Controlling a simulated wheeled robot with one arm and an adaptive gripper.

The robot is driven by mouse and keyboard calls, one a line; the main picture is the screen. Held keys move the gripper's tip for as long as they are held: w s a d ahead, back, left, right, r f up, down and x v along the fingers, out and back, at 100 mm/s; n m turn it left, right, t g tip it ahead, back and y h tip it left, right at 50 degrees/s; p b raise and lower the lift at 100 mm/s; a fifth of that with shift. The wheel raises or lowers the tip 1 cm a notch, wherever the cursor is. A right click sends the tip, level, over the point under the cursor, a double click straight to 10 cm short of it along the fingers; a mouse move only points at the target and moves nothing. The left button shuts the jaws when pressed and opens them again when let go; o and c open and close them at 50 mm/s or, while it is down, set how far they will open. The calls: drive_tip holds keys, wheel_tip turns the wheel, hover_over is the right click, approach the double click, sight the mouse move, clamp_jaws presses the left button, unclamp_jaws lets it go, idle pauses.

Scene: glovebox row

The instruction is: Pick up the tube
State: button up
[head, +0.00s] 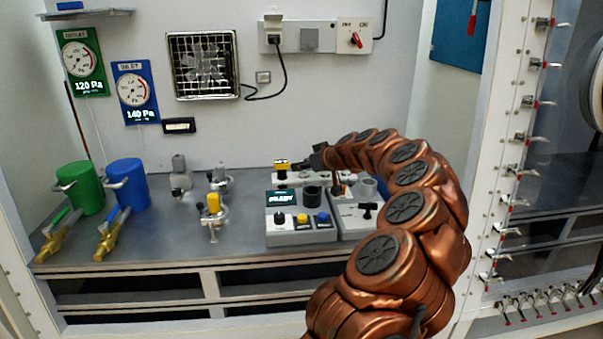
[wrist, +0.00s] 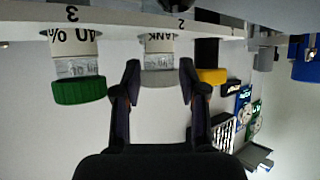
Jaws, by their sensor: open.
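The wrist view is upside down and shows capped tubes in a white numbered rack (wrist: 120,17). A tube with a grey cap (wrist: 160,78) and a label seemingly reading "BLANK" sits by number 2. A tube with a green cap (wrist: 79,90), marked "40 %", is by number 3. A yellow-capped tube (wrist: 211,76) with a dark body stands on the other side. My gripper (wrist: 160,70) is open, its fingers on either side of the grey-capped tube with visible gaps. In the head view my gripper (head: 308,163) is at the rack; my arm hides part of it.
A grey control box (head: 300,237) with coloured knobs stands in front of the rack, with another box (head: 362,222) to its right. Green (head: 84,188) and blue (head: 127,185) canisters stand at the left of the bench. A yellow-topped clamp fitting (head: 213,205) stands mid-bench.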

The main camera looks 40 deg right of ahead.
drive_tip(key=shift+w, duration=0.15)
drive_tip(key=c, duration=0.7)
